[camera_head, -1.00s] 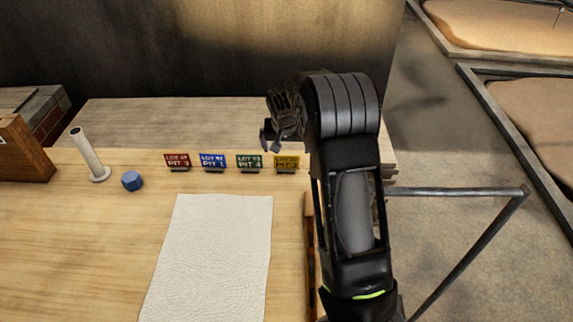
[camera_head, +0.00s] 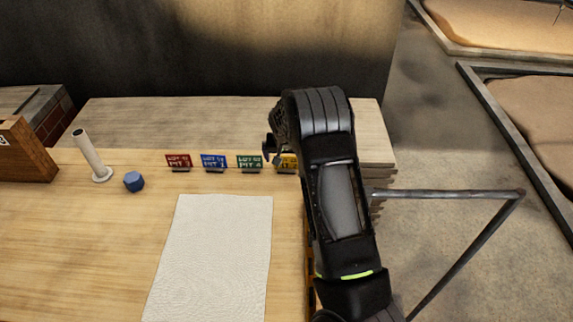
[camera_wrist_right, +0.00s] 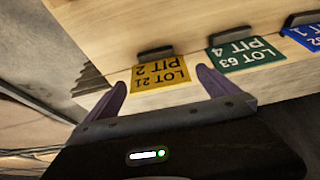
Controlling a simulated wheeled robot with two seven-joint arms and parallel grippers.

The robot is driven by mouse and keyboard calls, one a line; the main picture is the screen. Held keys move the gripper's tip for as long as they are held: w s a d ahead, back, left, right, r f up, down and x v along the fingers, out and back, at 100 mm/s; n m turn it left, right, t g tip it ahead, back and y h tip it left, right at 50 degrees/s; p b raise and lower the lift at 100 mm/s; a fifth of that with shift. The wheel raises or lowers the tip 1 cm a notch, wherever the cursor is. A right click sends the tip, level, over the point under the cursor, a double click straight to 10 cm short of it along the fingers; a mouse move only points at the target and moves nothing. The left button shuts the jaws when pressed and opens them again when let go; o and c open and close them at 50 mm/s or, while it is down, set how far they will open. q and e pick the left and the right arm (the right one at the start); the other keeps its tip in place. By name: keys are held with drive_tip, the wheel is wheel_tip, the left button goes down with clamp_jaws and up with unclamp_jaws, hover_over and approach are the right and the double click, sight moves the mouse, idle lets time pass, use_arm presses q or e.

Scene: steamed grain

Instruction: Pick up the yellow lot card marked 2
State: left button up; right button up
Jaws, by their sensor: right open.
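The yellow lot card (camera_head: 289,162) stands in a small dark holder, the rightmost in a row of cards. In the head view my right arm hides part of it. In the right wrist view the yellow card (camera_wrist_right: 161,74) shows whole, upside down, reading LOT 21 PIT 2. My right gripper (camera_wrist_right: 163,90) is open, its two purple fingers on either side of the card's lower part in that view. I cannot tell if they touch it. In the head view the right gripper (camera_head: 271,150) is mostly hidden behind my wrist. My left gripper is not in view.
The green card (camera_head: 249,162) stands beside the yellow one, then the blue card (camera_head: 214,161) and red card (camera_head: 179,161). A white mat (camera_head: 210,255), a blue cap-like piece (camera_head: 133,181) and a pale tube (camera_head: 91,155) are on the table. A metal rail (camera_head: 450,194) is at right.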

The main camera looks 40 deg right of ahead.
drive_tip(key=shift+c, duration=0.6)
drive_tip(key=c, duration=1.2)
drive_tip(key=shift+c, duration=0.2)
wheel_tip(320, 180, up, 10)
drive_tip(key=shift+b, duration=1.05)
